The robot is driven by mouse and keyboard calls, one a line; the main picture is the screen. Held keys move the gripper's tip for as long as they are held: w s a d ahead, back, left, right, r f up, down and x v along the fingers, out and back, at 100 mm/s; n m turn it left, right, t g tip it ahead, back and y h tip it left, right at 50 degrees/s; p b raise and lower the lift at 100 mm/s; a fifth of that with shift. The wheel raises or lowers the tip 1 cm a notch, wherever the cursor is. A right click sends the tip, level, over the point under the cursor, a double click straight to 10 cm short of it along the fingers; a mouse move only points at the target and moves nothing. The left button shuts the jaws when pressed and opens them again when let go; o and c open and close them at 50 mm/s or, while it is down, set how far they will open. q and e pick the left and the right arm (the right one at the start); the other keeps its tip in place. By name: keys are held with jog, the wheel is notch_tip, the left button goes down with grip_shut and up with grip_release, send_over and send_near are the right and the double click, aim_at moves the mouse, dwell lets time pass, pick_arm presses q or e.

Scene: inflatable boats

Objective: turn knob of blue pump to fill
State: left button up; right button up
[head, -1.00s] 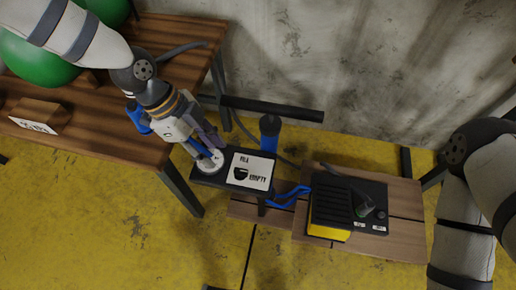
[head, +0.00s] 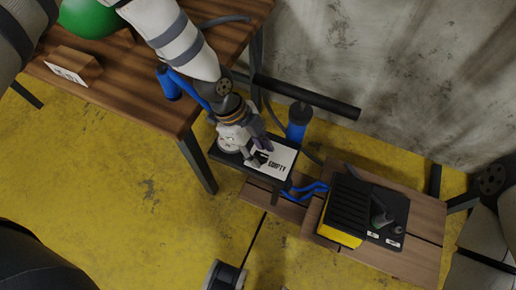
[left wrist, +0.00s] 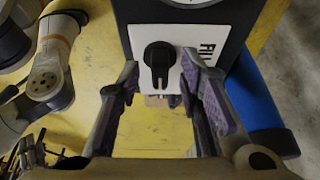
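The blue pump (head: 297,122) stands upright beside the wooden table, with a black bar handle on top. Its dark base carries a white label plate (head: 284,158) on which EMPTY is readable. The black knob (left wrist: 158,62) sits on that plate; in the left wrist view its lever points down, toward my gripper, and part of the word FILL shows at its right. My left gripper (head: 262,157) is over the plate and hides part of it. Its fingers (left wrist: 159,78) are open, one on each side of the knob, apart from it. My right gripper is not clearly visible.
A black and yellow device (head: 345,215) sits on low wooden boards (head: 425,225) at the right, with blue hoses toward the pump. The wooden table (head: 130,85) at the left holds a green ball (head: 92,18) and a sign block (head: 72,65). Yellow floor is open in front.

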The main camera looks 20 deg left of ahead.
pick_arm(q)
grip_shut()
